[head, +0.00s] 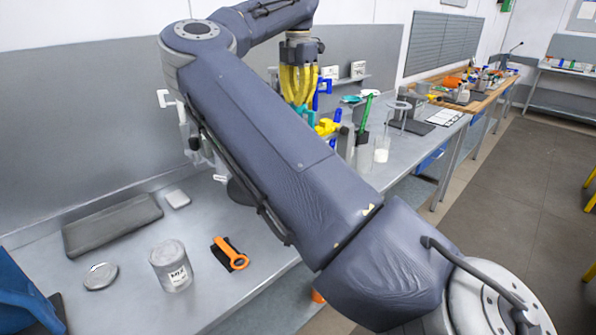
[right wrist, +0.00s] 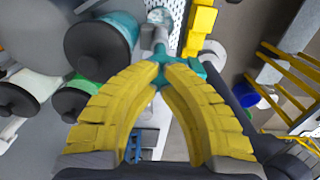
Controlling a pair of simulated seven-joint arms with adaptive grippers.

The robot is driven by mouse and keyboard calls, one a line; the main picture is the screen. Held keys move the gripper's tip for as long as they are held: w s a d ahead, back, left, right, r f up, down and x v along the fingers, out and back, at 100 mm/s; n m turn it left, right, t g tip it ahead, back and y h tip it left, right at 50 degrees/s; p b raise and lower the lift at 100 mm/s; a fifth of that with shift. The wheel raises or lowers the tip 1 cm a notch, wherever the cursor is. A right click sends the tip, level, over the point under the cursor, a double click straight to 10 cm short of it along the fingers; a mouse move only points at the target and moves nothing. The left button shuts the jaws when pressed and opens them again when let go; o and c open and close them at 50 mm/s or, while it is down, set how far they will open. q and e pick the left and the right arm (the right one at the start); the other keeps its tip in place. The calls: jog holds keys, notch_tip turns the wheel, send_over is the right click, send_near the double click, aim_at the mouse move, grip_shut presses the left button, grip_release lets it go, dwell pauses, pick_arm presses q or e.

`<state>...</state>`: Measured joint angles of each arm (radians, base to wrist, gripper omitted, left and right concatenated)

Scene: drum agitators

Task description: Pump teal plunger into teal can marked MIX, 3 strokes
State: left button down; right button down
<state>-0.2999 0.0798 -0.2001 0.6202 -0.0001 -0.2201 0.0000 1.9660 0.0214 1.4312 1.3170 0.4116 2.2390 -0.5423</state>
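My right gripper (head: 299,98) has its yellow fingers pointing down over the far part of the bench. In the right wrist view, its fingertips (right wrist: 163,72) close together on a teal plunger handle (right wrist: 160,82). Teal also shows just below the fingers in the head view (head: 307,112). A pale shaft seems to run on from the handle, but its lower end is unclear. A grey can marked MIX (head: 170,268) stands on the near bench, apart from the gripper. I cannot make out a teal can marked MIX; my right arm hides part of the bench. My left gripper is not in view.
Dark-ended teal (right wrist: 100,48), green (right wrist: 85,98) and white (right wrist: 30,90) cylinders lie close beside the right fingers. An orange-handled tool (head: 230,252), a round lid (head: 101,276) and a dark mat (head: 112,223) lie on the near bench.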

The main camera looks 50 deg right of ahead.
jog(key=shift+r, duration=3.1)
jog(key=shift+r, duration=0.1)
jog(key=shift+r, duration=2.9)
